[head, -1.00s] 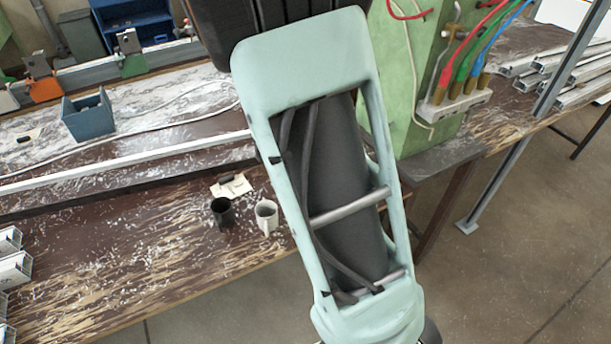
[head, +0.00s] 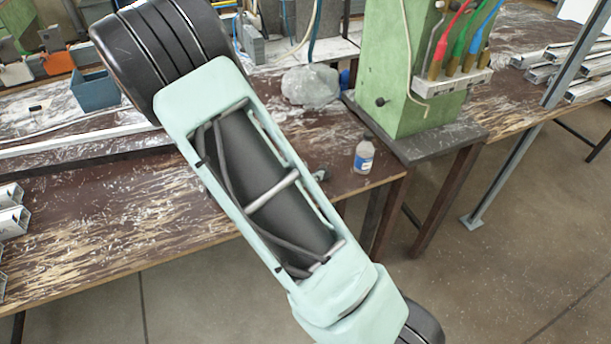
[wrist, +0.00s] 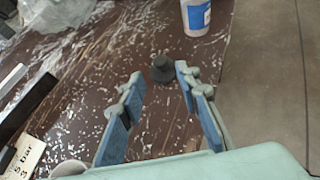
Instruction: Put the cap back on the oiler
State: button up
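A small dark piece (wrist: 162,70) with a wide round base and a narrower top, which looks like the cap, stands on the brown bench in the wrist view. My gripper (wrist: 159,75) is open, with its blue-padded fingers spread and the dark piece between and just beyond the tips. I cannot tell whether either finger touches it. A bottle with a blue label (head: 364,156), which seems to be the oiler, stands upright near the bench's right edge. Its lower part shows at the top of the wrist view (wrist: 196,16). My arm mostly hides my gripper in the head view.
A green machine column (head: 405,75) stands behind the bottle. A crumpled clear bag (head: 311,86) lies on the bench to its left. A printed card (wrist: 24,158) lies at the wrist view's lower left. The bench edge drops to floor on the right.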

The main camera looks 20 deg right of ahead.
aim_at(322, 168)
jog(key=shift+b+x, duration=2.35)
jog(key=shift+x, duration=1.55)
jog(key=shift+d, duration=0.1)
jog(key=shift+s, duration=0.1)
grip_shut()
jog(key=shift+f, duration=0.1)
jog(key=shift+r+p, duration=2.05)
jog(key=shift+r, duration=1.05)
